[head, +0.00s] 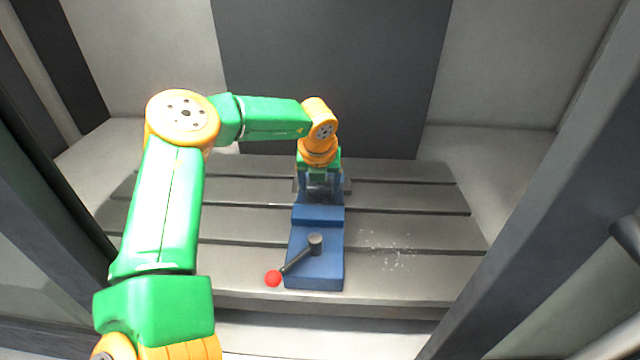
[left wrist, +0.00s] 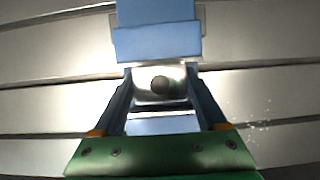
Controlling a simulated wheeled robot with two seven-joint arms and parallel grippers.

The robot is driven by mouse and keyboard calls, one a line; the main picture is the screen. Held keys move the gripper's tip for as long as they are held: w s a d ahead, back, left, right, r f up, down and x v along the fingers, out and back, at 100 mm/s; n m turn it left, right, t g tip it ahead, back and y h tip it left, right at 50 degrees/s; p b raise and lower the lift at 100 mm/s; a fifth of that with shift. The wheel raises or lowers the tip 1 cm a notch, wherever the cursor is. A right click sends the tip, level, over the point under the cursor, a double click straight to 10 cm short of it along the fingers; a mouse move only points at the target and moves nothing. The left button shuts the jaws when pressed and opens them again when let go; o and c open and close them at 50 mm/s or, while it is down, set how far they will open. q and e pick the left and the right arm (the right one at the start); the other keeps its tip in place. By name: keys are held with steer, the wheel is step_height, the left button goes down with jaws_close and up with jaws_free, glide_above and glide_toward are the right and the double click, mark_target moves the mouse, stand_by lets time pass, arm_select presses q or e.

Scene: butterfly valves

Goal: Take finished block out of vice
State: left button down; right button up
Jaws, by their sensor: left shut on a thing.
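The blue vice (head: 305,262) stands on the slotted table, with a dark handle ending in a red ball (head: 273,278) that points to the front left. My left gripper (head: 320,190) reaches down over the back part of the vice. In the left wrist view, the block (left wrist: 146,93) is pale metal with a dark round spot in its top. The two fingers of my left gripper (left wrist: 159,82) are shut on its sides. Blue vice parts (left wrist: 157,40) show beyond and below the block. In the head view the gripper mostly hides the block. My right gripper is not in view.
The grey slotted table (head: 410,222) is bare on both sides of the vice, except for small pale chips (head: 392,258) to the right. A dark door frame (head: 540,180) edges the opening at the right, and walls enclose the back.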

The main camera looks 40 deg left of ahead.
arm_select(q)
steer(key=shift+r, duration=0.15)
steer(key=shift+w+r, duration=0.1)
steer(key=shift+r, duration=0.3)
steer(key=s+d+r+b, duration=0.6)
steer(key=s+d+r, duration=0.1)
steer(key=d+r, duration=0.4)
steer(key=shift+s+d+r, duration=0.25)
steer(key=shift+d+r, duration=0.1)
steer(key=shift+r, duration=0.1)
